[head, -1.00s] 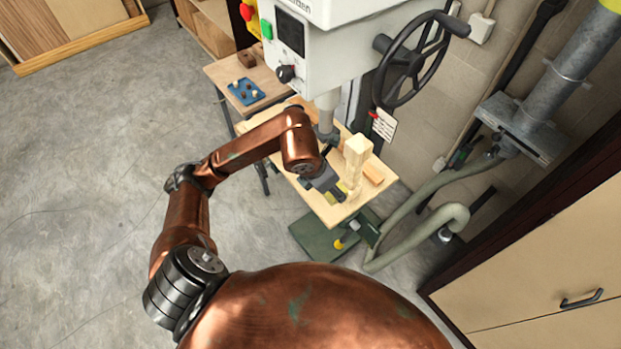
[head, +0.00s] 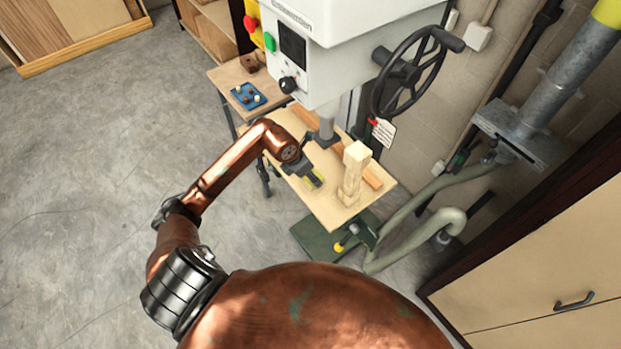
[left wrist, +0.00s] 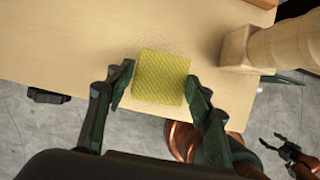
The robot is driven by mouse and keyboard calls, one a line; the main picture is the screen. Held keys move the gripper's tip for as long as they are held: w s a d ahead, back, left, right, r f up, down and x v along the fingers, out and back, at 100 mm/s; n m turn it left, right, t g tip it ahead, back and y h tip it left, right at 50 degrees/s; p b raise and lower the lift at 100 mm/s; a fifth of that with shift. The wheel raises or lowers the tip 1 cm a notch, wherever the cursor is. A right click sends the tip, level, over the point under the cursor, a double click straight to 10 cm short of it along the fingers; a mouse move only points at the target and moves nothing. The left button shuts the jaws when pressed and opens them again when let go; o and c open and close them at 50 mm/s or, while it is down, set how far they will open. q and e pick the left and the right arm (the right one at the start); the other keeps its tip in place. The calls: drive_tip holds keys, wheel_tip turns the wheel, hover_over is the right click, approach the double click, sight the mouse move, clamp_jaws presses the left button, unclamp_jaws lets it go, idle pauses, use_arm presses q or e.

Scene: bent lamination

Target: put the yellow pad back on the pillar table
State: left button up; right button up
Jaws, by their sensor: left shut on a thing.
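The yellow pad (head: 315,180) is held in my left gripper (head: 310,176) over the pale wooden pillar table (head: 325,207) in the head view. In the left wrist view the square, textured yellow pad (left wrist: 161,77) sits between the two dark fingers of my left gripper (left wrist: 159,76), over the table (left wrist: 60,45) near its edge. I cannot tell whether the pad touches the top. My right gripper (left wrist: 277,144) shows small at the lower right of the left wrist view, its fingers apart and nothing seen between them.
A turned wooden post (head: 353,172) stands on the table right of the pad. A side table holds a blue tray (head: 248,96).

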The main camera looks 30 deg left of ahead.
use_arm(q)
wheel_tip(320, 180, down, 3)
drive_tip(key=shift+d+r+p, duration=0.1)
drive_tip(key=shift+r+p, duration=0.05)
drive_tip(key=shift+p, duration=0.35)
drive_tip(key=shift+s, duration=0.1)
use_arm(e)
drive_tip(key=shift+a+r, duration=0.1)
drive_tip(key=shift+r, duration=0.5)
use_arm(q)
drive_tip(key=o, duration=1)
use_arm(e)
drive_tip(key=shift+w+a, duration=0.1)
drive_tip(key=shift+a, duration=0.2)
use_arm(q)
drive_tip(key=shift+r, duration=0.1)
drive_tip(key=shift+r, duration=0.3)
drive_tip(key=b+v, duration=0.2)
drive_tip(key=v, duration=0.9)
drive_tip(key=shift+s+r+b, duration=0.1)
drive_tip(key=shift+s+b, duration=0.05)
drive_tip(key=shift+b, duration=0.25)
use_arm(e)
drive_tip(key=f, duration=0.2)
drive_tip(key=shift+d+f, duration=0.3)
